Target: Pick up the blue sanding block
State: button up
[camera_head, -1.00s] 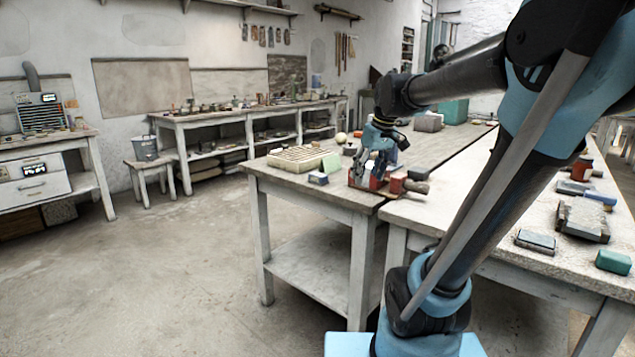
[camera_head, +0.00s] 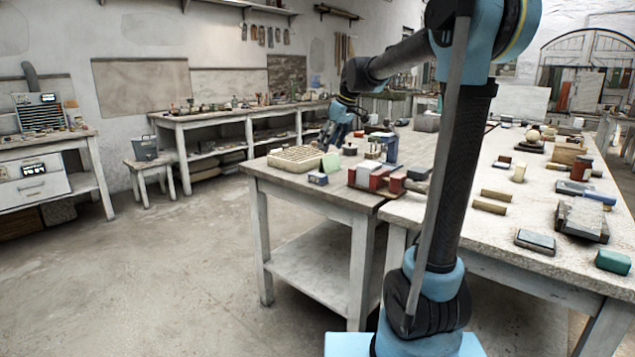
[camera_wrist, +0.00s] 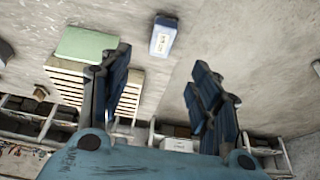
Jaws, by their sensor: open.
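A small blue block (camera_head: 318,178) with a pale label lies near the front left corner of the left table. It also shows in the wrist view (camera_wrist: 163,36), near the top, past the fingertips. I cannot tell for sure that it is a sanding block; a flat blue block (camera_head: 597,198) also lies on the right table. My gripper (camera_head: 331,143) is above the left table, behind the slatted rack. In the wrist view its two fingers (camera_wrist: 158,72) are spread apart with nothing between them.
The slatted rack (camera_head: 290,158) and a green block (camera_head: 331,162) stand close to the blue block. Red blocks (camera_head: 378,179) sit to its right, with an upright blue item (camera_head: 391,151) behind them. The right table (camera_head: 470,225) holds several blocks and stones.

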aim_at(319, 174)
jog(key=x, duration=1.3)
jog(key=shift+a+f, duration=0.1)
jog(key=shift+f, duration=0.1)
jog(key=c, duration=1.1)
